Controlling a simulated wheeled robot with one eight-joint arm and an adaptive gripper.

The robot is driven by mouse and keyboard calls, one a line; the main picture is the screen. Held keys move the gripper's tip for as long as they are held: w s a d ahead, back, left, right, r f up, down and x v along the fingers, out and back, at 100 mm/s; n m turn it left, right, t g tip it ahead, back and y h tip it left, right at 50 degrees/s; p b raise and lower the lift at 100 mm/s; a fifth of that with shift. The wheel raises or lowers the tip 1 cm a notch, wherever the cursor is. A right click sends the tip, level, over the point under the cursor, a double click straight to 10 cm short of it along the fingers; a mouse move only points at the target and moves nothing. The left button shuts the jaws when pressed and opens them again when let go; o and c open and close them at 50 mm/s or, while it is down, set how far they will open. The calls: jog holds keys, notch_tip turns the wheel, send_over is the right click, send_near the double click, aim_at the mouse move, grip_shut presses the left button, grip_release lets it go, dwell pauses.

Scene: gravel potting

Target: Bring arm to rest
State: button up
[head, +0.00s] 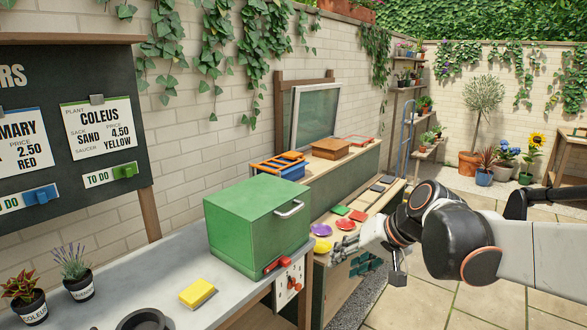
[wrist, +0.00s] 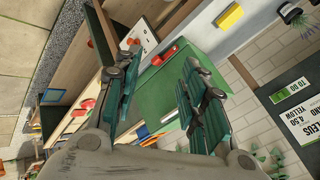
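My arm reaches in from the right in the head view. My gripper (head: 345,247) is at its end, in front of the potting bench and to the right of the green box (head: 258,228). In the wrist view my gripper (wrist: 163,62) has its two teal-padded fingers spread apart. Nothing is held between them. The green box (wrist: 172,85) shows behind and between the fingers, apart from them as far as I can tell.
A grey counter (head: 130,283) holds a yellow sponge (head: 197,293), a dark round dish (head: 145,320) and two potted plants. Coloured saucers (head: 321,230) lie on the wooden bench near my gripper. A price board (head: 70,130) stands left. Paving at right is open.

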jog(key=s+d+f+n+t+h, duration=0.1)
jog(key=s+d, duration=0.3)
jog(key=s, duration=0.6)
jog(key=s+d+f+h, duration=0.2)
jog(key=s+d+h, duration=0.1)
jog(key=s, duration=0.7)
jog(key=shift+d+n+t+h, duration=0.4)
jog(key=shift+h, duration=0.4)
jog(key=shift+c, duration=0.5)
